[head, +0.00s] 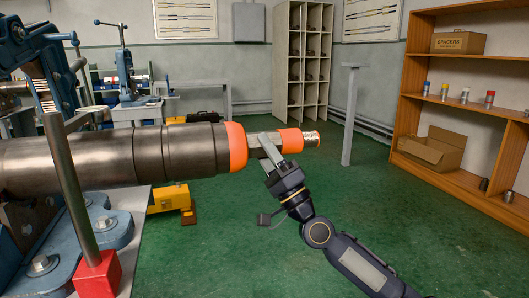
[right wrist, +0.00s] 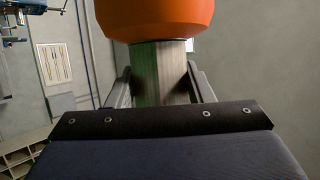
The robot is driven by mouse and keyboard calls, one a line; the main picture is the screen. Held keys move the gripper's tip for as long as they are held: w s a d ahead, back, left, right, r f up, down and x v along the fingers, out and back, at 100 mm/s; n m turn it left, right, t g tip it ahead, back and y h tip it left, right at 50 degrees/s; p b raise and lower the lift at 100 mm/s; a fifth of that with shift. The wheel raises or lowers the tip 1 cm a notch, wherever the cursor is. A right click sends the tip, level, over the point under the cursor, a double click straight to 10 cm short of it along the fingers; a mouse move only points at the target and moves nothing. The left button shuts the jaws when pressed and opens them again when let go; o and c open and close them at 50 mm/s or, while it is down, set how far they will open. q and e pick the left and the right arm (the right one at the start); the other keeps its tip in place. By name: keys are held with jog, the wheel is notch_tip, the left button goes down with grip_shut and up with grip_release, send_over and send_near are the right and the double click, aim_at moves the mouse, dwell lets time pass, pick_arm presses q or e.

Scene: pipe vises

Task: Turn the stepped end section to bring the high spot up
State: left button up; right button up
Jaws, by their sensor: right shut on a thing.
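A thick dark steel pipe (head: 95,160) lies level, running in from the left. Its end section has an orange collar (head: 237,147), then a narrower bare metal part, a second smaller orange band (head: 291,140) and a shiny tip (head: 311,139). My right gripper (head: 265,148) comes from below right and is shut on the bare metal part between the two orange parts. In the right wrist view the flat-sided metal part (right wrist: 160,75) stands between the two fingers, below the orange collar (right wrist: 155,20). I cannot make out a high spot. My left gripper is not in view.
A blue vise (head: 22,60) and a slanted steel bar with a red block (head: 97,275) stand at the left. A yellow object (head: 168,198) is on the floor behind the pipe. A wooden shelf (head: 440,150) stands at the right. The green floor between is mostly clear.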

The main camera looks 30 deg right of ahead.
jog(key=o, duration=1)
jog(key=shift+a, duration=0.1)
jog(key=shift+c, duration=0.2)
jog(key=v, duration=0.7)
jog(key=shift+s+f+p, duration=0.25)
jog(key=shift+f+p, duration=0.05)
jog(key=shift+p, duration=0.05)
